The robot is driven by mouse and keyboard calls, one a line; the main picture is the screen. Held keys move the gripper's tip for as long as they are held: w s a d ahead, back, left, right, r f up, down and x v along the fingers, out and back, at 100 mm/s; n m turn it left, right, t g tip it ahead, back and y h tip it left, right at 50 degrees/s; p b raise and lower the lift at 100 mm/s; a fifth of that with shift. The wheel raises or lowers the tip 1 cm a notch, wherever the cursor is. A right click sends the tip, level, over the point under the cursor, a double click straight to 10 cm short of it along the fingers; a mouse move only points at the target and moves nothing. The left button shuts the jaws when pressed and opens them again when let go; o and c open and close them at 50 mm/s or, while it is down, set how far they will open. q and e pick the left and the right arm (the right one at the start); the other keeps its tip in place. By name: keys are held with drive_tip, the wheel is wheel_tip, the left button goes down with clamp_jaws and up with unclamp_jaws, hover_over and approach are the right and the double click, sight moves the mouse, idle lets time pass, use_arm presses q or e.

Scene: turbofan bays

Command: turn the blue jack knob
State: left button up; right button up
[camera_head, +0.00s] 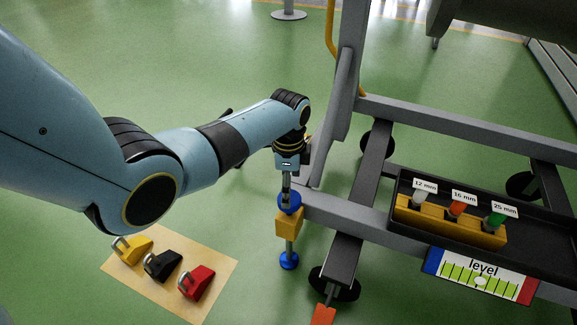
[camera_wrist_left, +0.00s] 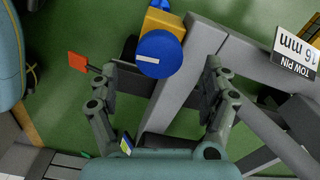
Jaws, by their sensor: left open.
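The blue jack knob (camera_head: 289,203) sits on top of a yellow jack body (camera_head: 288,222) at the corner of the grey frame. A blue foot (camera_head: 289,261) is below it near the floor. In the left wrist view the knob (camera_wrist_left: 158,48) is a round blue disc with a white line across it. My left gripper (camera_head: 287,186) points down just above the knob. In the left wrist view its open fingers (camera_wrist_left: 160,72) stand on either side of the knob, with gaps and no visible contact. My right gripper is not in view.
A level gauge (camera_head: 480,278) is on the frame at right, below a dark tray (camera_head: 545,249) holding labelled pins in a yellow block (camera_head: 450,222). Yellow, black and red chocks lie on a tan mat (camera_head: 215,262) at lower left.

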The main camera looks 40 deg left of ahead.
use_arm(q)
wheel_tip(320, 180, up, 7)
drive_tip(key=shift+f, duration=0.2)
drive_tip(key=shift+s+f, duration=0.1)
drive_tip(key=shift+s, duration=0.05)
idle(0.3)
drive_tip(key=s+f+n+g, duration=0.1)
drive_tip(key=s+f, duration=0.4)
drive_tip(key=s, duration=0.5)
drive_tip(key=s+f+n+g, duration=0.1)
drive_tip(key=s+f, duration=0.4)
drive_tip(key=s, duration=0.5)
drive_tip(key=s+f+n+g, duration=0.1)
drive_tip(key=s+f, duration=0.3)
drive_tip(key=s, duration=0.7)
drive_tip(key=s+n+t+y+p, duration=0.1)
drive_tip(key=s+n+t+p, duration=0.2)
drive_tip(key=s+n+p, duration=0.5)
drive_tip(key=s+p, duration=0.6)
drive_tip(key=s, duration=0.4)
drive_tip(key=shift+n+p, duration=0.3)
drive_tip(key=shift+p, duration=0.1)
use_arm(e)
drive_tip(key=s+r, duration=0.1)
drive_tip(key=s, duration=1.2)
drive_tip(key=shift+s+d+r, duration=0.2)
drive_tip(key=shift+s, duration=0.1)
